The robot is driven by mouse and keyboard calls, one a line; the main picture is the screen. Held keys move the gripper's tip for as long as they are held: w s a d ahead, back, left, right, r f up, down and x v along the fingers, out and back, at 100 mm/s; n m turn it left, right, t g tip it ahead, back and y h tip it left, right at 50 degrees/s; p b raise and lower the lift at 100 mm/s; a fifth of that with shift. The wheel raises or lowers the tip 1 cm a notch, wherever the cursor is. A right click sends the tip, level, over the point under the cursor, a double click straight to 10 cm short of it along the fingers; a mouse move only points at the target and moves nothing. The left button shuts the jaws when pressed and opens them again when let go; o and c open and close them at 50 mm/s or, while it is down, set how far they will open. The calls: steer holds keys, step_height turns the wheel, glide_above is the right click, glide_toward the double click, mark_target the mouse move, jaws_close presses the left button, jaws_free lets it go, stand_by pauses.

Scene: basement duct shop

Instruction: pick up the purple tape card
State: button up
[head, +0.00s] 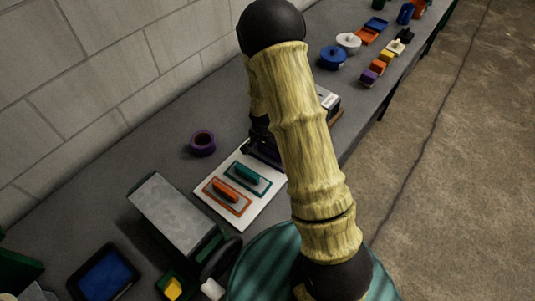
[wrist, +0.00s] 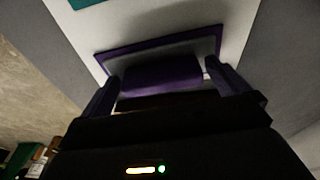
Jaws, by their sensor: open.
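The purple tape card shows in the wrist view as a grey plate with a purple border (wrist: 125,52) and a raised purple grip block (wrist: 162,73). It lies on a white board (wrist: 235,25), which also shows in the head view (head: 213,205). My gripper (wrist: 161,76) is open, with one finger at each side of the grip block. I cannot tell whether either finger touches it. In the head view my gripper (head: 262,150) is dark and low over the board's far end, partly behind my arm, and I cannot make out the purple card there.
An orange card (head: 227,197) and a teal card (head: 248,180) lie on the same board. A purple tape roll (head: 203,151) stands left of it. A grey-topped block (head: 172,213) is nearer. Several coloured items line the far bench (head: 315,75).

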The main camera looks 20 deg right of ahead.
steer(key=c, duration=0.9)
step_height(320, 180, up, 10)
steer(key=shift+b, duration=0.85)
steer(key=shift+o, duration=0.4)
steer(key=shift+d+r, duration=0.1)
